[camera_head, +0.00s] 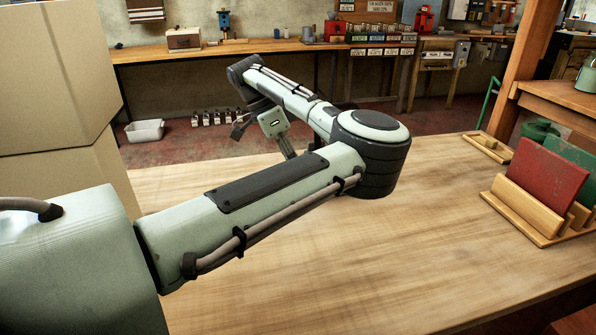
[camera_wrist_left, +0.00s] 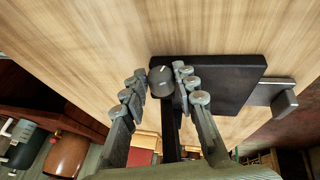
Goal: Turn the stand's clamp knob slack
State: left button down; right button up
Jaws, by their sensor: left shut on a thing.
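In the left wrist view, my left gripper (camera_wrist_left: 159,87) has its fingers on either side of a round dark knob (camera_wrist_left: 160,80) with a pale mark on its face. It is shut on this knob. The stand's flat black base (camera_wrist_left: 232,80) lies on the wooden bench to the right of the knob. A dark post (camera_wrist_left: 171,135) runs down the picture between the fingers. In the head view, my left arm reaches across the bench and hides the knob and most of the stand. My right gripper is in neither view.
The bench top (camera_head: 440,240) is clear to the right of my arm. A wooden rack (camera_head: 522,215) holds red and green panels at the right. Cardboard boxes (camera_head: 60,80) stand at the left. A back bench (camera_head: 220,50) carries tools and small boxes.

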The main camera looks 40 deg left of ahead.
pick_arm(q)
jog(key=shift+w+a+g+h, duration=0.2)
jog(key=shift+g+h, duration=0.4)
jog(key=shift+h, duration=0.2)
jog(key=shift+f+n+g+h, duration=0.2)
jog(key=shift+n+g+h, duration=0.35)
jog(key=shift+h, duration=0.25)
jog(key=c, duration=1.2)
grip_release()
